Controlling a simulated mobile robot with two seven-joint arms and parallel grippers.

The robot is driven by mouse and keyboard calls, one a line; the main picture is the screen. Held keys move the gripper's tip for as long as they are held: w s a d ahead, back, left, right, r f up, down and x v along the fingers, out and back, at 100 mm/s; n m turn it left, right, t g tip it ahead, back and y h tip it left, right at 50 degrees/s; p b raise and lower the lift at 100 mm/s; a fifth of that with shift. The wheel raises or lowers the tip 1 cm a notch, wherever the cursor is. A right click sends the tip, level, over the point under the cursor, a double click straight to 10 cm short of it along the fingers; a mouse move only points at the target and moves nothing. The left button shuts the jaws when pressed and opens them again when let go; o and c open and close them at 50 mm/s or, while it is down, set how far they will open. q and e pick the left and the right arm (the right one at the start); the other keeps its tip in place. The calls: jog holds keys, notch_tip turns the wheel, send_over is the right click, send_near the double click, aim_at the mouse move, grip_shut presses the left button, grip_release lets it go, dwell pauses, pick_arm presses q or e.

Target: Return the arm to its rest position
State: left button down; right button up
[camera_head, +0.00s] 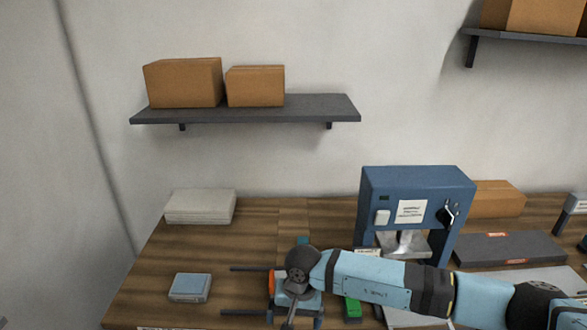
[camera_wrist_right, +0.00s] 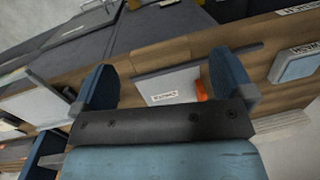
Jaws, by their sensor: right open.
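My right arm (camera_head: 375,283) reaches in from the lower right in the head view, stretched low across the worktable. My right gripper (camera_head: 292,300) is at its left end, near the table's front, partly hidden by the wrist. In the right wrist view the gripper's (camera_wrist_right: 165,72) two blue fingers stand wide apart with nothing held between them. Beyond the fingers lies a pale labelled plate (camera_wrist_right: 168,84) with an orange piece (camera_wrist_right: 201,90) at its edge. My left gripper is in neither view.
A blue machine (camera_head: 418,184) stands behind my right arm. A light blue box (camera_head: 190,286) and a pale flat box (camera_head: 200,206) lie to the left. A dark flat case (camera_head: 510,248) lies at the right. A wall shelf (camera_head: 245,108) holds brown boxes. The left tabletop has clear room.

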jog(key=s+a+r+m+g+y, duration=0.2)
jog(key=s+a+r+m+y, duration=0.1)
jog(key=s+a+m+y, duration=0.4)
jog(key=s+a+r+m+g+y, duration=0.2)
jog(key=s+a+r+m+y, duration=0.1)
jog(key=s+a+m+y, duration=0.35)
jog(key=w+d+r+m+t+y, duration=0.15)
jog(key=d+m+t, duration=0.25)
jog(key=m+t, duration=0.55)
jog(key=w+d+m+t+y, duration=0.25)
jog(key=m+t, duration=0.25)
jog(key=m, duration=0.9)
jog(key=d+f+m+t+h, duration=0.6)
jog(key=d+m, duration=0.3)
jog(key=m, duration=0.4)
jog(key=s+d+f+m+g+h+p, duration=0.1)
jog(key=s+d+f+m+g+h, duration=0.1)
jog(key=s+d+f+m+h, duration=0.3)
jog(key=s+d+f+m+g+h+p, duration=0.1)
jog(key=s+d+f+m+g+h, duration=0.2)
jog(key=d+m, duration=0.9)
jog(key=s+f+m+h, duration=0.1)
jog(key=s+f+h, duration=0.1)
jog(key=s+f, duration=0.2)
jog(key=shift+s+d, duration=0.2)
jog(key=shift+s, duration=0.55)
